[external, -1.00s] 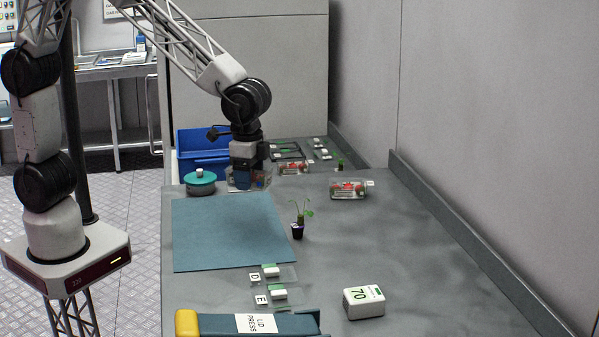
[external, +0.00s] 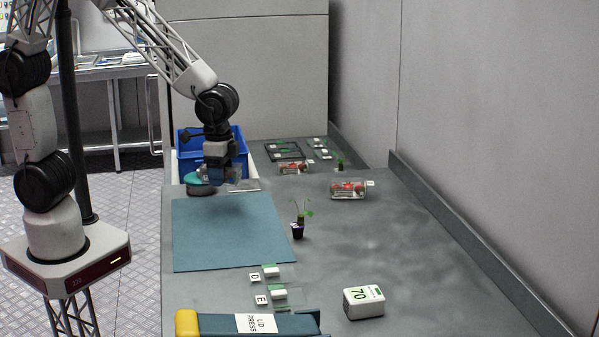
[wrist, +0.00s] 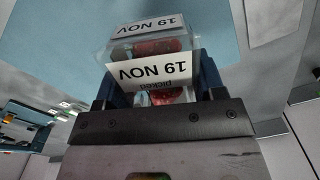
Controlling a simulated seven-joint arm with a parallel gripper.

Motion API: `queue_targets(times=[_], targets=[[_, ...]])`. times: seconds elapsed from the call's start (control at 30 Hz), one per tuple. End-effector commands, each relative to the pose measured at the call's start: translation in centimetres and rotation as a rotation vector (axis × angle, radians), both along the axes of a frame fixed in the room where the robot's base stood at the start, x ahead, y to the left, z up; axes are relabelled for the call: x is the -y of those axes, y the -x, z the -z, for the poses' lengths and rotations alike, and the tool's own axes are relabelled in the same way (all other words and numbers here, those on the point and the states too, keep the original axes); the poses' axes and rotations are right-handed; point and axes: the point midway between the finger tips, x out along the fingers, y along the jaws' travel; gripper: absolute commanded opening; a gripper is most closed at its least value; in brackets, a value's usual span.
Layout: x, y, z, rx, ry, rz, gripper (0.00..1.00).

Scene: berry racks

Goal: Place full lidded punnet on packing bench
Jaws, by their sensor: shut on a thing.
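My gripper (external: 222,178) is shut on a clear punnet (wrist: 150,47) with red berries inside. In the wrist view the punnet sits between the fingers, with white labels reading "19 NOV" upside down. In the external view the gripper mostly hides the punnet, which is above the bench's far left part, beyond the teal mat (external: 230,235). The grey bench (external: 400,235) runs to the right. Whether the lid is fully seated cannot be told.
A teal-lidded round pot (external: 200,189) stands close by the gripper, before a blue crate (external: 211,138). Other punnets (external: 348,188) (external: 293,167) stand farther right. A potted seedling (external: 298,229), a white "70" block (external: 364,302) and the lid press (external: 285,325) are nearer. The mat is clear.

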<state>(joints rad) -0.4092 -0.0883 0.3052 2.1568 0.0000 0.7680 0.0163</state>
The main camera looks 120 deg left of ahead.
Motion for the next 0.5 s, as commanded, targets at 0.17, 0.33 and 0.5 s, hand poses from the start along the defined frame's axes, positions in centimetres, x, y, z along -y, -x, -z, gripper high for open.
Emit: queue_targets(times=[0.17,0.33,0.5], targets=[[0.0,0.0,0.2,0.000,0.000,0.000,0.33],[0.0,0.0,0.8,0.000,0.000,0.000,0.33],[0.0,0.0,1.9,-0.001,0.000,0.000,0.33]])
